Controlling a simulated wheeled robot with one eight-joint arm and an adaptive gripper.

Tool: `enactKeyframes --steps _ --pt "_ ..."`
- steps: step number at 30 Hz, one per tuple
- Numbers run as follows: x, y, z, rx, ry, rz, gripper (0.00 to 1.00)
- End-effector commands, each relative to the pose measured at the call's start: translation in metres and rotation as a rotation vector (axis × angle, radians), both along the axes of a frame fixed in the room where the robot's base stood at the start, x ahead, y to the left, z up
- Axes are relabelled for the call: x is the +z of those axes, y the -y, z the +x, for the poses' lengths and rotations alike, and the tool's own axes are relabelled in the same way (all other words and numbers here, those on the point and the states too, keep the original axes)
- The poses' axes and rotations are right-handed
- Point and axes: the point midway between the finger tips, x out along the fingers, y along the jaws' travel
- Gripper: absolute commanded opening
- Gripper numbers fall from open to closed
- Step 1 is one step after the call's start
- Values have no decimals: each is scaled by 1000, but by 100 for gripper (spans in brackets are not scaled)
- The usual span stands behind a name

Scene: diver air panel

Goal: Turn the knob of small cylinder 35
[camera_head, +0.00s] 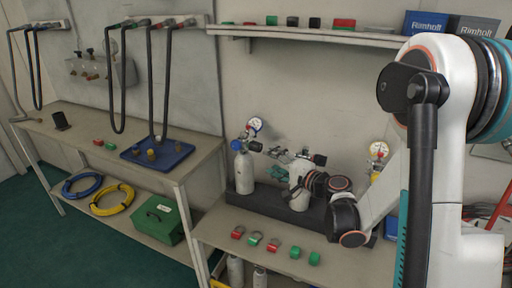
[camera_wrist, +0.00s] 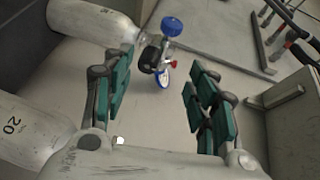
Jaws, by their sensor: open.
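A white cylinder (camera_head: 243,172) stands in the left of the dark rack, with a blue knob (camera_head: 237,145) and a gauge (camera_head: 254,124). In the wrist view, a cylinder (camera_wrist: 95,17) at upper left has a blue knob (camera_wrist: 172,26), a black fitting (camera_wrist: 152,54) and a gauge (camera_wrist: 163,77). Another cylinder (camera_wrist: 28,132), marked 20, is at lower left; no 35 is legible. My gripper (camera_wrist: 158,72) is open, its teal fingers apart and empty, the valve lying beyond them.
The dark rack (camera_head: 262,203) stands on the bench against the wall. Another gauge (camera_head: 378,150) is right of my gripper. A shelf (camera_head: 300,34) runs above. A blue tray (camera_head: 157,153) lies on the left bench.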

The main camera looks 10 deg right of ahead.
Motion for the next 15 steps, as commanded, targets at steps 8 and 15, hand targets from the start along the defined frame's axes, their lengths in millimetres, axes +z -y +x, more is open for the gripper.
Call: enactKeyframes --steps 8,15 --pt "-28 31 14 -65 53 182 53" --pt "-29 32 22 -72 61 211 53"
